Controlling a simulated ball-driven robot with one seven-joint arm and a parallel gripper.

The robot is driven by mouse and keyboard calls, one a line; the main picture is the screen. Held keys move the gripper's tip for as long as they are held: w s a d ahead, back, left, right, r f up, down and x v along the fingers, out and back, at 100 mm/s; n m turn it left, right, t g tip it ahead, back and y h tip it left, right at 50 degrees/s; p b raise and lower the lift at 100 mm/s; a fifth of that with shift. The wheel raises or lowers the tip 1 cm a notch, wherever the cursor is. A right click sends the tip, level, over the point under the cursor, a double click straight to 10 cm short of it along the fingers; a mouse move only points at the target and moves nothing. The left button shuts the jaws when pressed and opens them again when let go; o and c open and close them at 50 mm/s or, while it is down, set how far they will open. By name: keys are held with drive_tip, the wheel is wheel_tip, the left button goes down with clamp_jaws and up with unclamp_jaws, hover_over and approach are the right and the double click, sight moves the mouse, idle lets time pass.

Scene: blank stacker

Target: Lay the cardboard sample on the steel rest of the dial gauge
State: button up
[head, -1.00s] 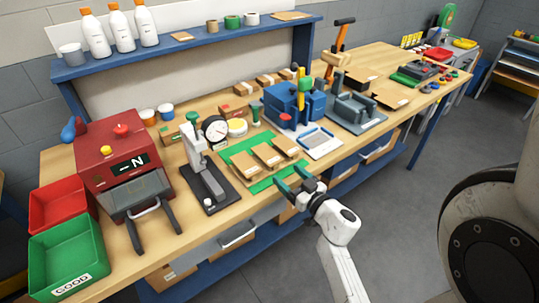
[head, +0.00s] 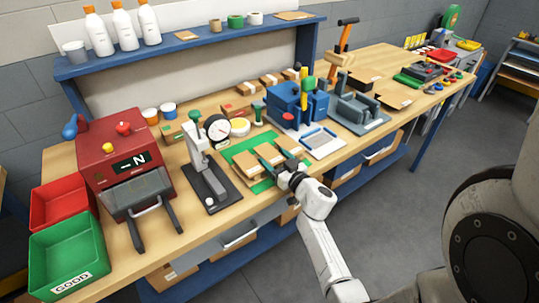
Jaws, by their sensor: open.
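Several cardboard samples lie side by side on a green mat (head: 236,151) in the middle of the bench. The left cardboard sample (head: 248,165) shows clearly; the right ones are partly hidden by my gripper. The dial gauge (head: 217,130) stands left of the mat on a dark base, with a white round face and a grey column. Its steel rest (head: 213,178) lies low on the base, with nothing on it.
A red machine (head: 105,155) stands left of the gauge, with a green GOOD bin (head: 70,255) and a red bin (head: 58,205) beside it. Blue tooling (head: 296,104) and a white-blue plate (head: 320,142) stand right of the mat. A shelf with bottles (head: 98,35) runs behind.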

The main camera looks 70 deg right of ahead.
drive_tip(key=shift+c, duration=0.3)
drive_tip(key=c, duration=0.8)
drive_tip(key=shift+r, duration=0.1)
